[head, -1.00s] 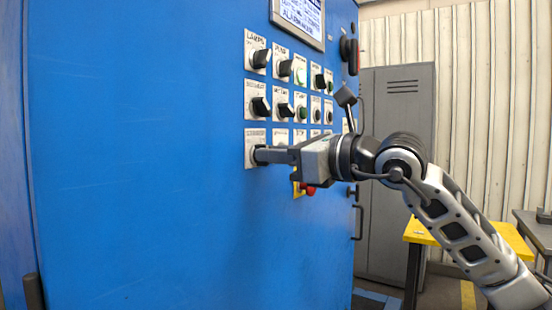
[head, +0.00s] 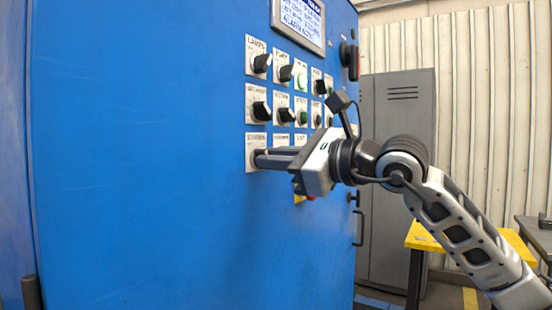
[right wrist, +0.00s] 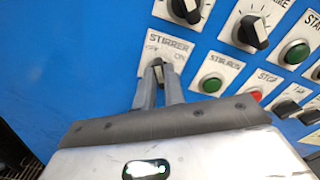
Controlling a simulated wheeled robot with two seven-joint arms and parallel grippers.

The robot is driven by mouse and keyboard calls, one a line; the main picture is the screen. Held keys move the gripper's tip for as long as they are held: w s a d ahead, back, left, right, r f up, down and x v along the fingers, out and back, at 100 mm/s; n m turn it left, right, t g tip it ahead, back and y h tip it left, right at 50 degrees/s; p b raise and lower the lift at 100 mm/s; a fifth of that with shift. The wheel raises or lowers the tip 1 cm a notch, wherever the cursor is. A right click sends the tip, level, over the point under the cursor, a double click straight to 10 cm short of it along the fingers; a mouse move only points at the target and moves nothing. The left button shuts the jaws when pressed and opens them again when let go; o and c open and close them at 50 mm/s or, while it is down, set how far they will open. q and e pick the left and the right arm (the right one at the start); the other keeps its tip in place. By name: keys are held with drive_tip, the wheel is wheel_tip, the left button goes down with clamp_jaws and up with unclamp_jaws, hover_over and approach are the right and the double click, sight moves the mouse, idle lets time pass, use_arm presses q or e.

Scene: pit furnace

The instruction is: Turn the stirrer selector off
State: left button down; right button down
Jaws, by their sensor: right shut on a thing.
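The stirrer selector's white plate (head: 251,140), lettered STIRRER with OFF and ON, is at the lower left of the switch rows on the blue cabinet. In the right wrist view its small dark knob (right wrist: 158,73) sits between the fingertips of my right gripper (right wrist: 158,82). The right gripper (head: 259,158) reaches in from the right in the head view and is shut on the knob. The fingers cover much of the knob, so I cannot tell for certain which mark it points at. My left gripper is not in view.
Other black selectors (head: 261,63) and a green STIR.RUN button (right wrist: 212,85) sit close by. A red button (right wrist: 256,95) is also near. A display (head: 300,22) is above. A grey locker (head: 398,120) and a yellow table (head: 425,236) stand to the right.

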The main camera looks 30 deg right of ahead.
drive_tip(key=c, duration=1.5)
unclamp_jaws()
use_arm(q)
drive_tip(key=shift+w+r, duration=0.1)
